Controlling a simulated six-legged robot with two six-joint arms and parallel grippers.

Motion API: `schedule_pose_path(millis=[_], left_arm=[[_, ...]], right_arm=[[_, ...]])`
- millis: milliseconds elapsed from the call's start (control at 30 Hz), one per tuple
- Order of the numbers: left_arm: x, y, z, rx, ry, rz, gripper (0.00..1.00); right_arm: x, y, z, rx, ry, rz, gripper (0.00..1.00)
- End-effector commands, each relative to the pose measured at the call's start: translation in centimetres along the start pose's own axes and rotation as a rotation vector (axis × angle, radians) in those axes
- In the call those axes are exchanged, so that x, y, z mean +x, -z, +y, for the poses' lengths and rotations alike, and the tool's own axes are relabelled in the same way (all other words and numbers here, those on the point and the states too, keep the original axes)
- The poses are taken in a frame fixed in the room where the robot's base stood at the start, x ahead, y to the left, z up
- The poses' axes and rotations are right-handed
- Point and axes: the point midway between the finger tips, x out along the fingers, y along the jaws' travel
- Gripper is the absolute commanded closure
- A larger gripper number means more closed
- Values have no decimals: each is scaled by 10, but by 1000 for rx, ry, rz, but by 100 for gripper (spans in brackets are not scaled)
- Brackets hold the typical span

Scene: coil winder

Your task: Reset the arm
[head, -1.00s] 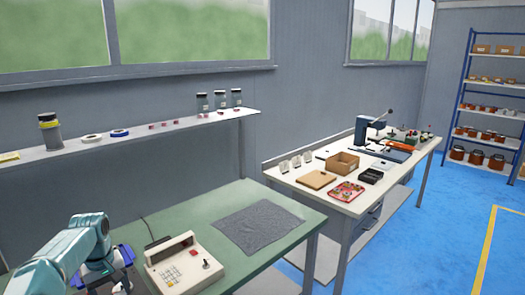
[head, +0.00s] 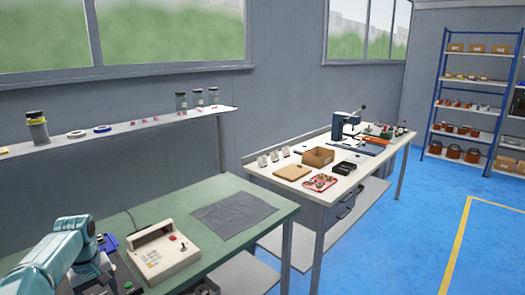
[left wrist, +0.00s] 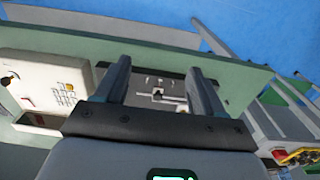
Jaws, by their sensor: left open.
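My left arm comes in at the lower left of the head view, beside the green bench; its fingertips cannot be made out there. In the left wrist view my left gripper (left wrist: 158,66) has its two dark fingers apart. A dark panel with small pale metal parts (left wrist: 158,92) shows between and beyond the fingers. I cannot tell whether the fingers are near it. A cream control box (head: 160,250) with a keypad and a red button stands on the green bench, close to my left arm. It also shows in the left wrist view (left wrist: 38,85), left of the fingers. My right gripper is out of view.
A grey mat (head: 234,215) lies on the green bench (head: 190,200). A wall shelf (head: 120,128) holds jars and tape rolls. A pale workbench (head: 262,167) with a cardboard box (head: 318,157) and a press (head: 345,124) stands beyond. Blue floor at the right is open.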

Motion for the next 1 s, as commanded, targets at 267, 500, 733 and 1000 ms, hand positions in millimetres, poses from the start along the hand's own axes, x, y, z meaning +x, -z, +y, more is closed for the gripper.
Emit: schedule_pose_path(millis=[267,500,733,1000], left_arm=[[26,-7,16,62,-18,-12,31],[63,-26,40,150,-54,-27,31],[115,-68,68,267,-108,-54,31],[194,-166,95,438,-208,-98,31]], right_arm=[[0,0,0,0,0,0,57],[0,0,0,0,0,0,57],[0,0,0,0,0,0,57],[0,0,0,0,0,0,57]])
